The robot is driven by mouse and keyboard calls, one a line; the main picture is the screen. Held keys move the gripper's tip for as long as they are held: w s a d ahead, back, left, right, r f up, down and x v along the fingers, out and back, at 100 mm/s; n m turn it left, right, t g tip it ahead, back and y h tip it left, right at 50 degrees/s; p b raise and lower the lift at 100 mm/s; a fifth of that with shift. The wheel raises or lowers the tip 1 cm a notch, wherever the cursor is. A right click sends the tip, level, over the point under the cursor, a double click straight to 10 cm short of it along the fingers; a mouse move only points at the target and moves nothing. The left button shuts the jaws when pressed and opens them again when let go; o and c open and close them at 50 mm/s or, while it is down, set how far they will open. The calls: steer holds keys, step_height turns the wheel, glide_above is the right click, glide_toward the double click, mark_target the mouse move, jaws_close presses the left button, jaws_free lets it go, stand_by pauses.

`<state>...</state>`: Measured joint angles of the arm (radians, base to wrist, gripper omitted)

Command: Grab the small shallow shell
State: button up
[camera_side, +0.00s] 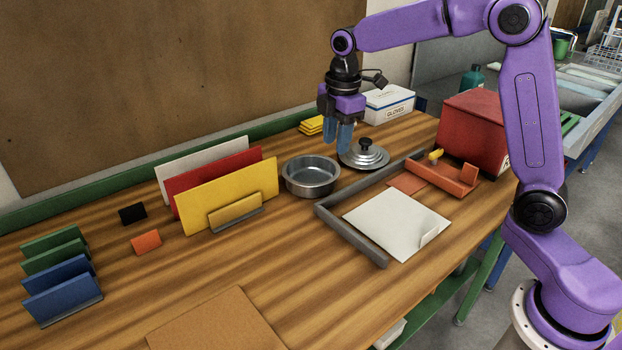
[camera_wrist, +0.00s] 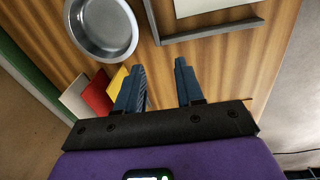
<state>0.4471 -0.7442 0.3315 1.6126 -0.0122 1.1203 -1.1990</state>
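The small shallow shell appears to be the round silver metal pan (camera_side: 310,185), which stands upright on the wooden table in the middle of the side view. It is empty in the wrist view (camera_wrist: 101,30), where it sits at the upper left, ahead of and left of the fingers. My gripper (camera_side: 344,150) points down with its blue fingers above the table, to the right of the pan and apart from it. In the wrist view my gripper (camera_wrist: 158,80) has its fingers spread with nothing between them.
A silver lid with a black knob (camera_side: 363,154) lies right of the pan, close to my fingertips in the side view. A grey angled rail (camera_side: 350,236) borders a white sheet (camera_side: 396,222). Upright yellow, red and white panels (camera_side: 228,197) stand left of the pan.

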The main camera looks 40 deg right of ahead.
glide_toward(330, 180)
steer(key=shift+n, duration=0.4)
steer(key=f, duration=0.7)
steer(key=w+f, duration=0.1)
steer(key=f, duration=0.3)
jaws_close()
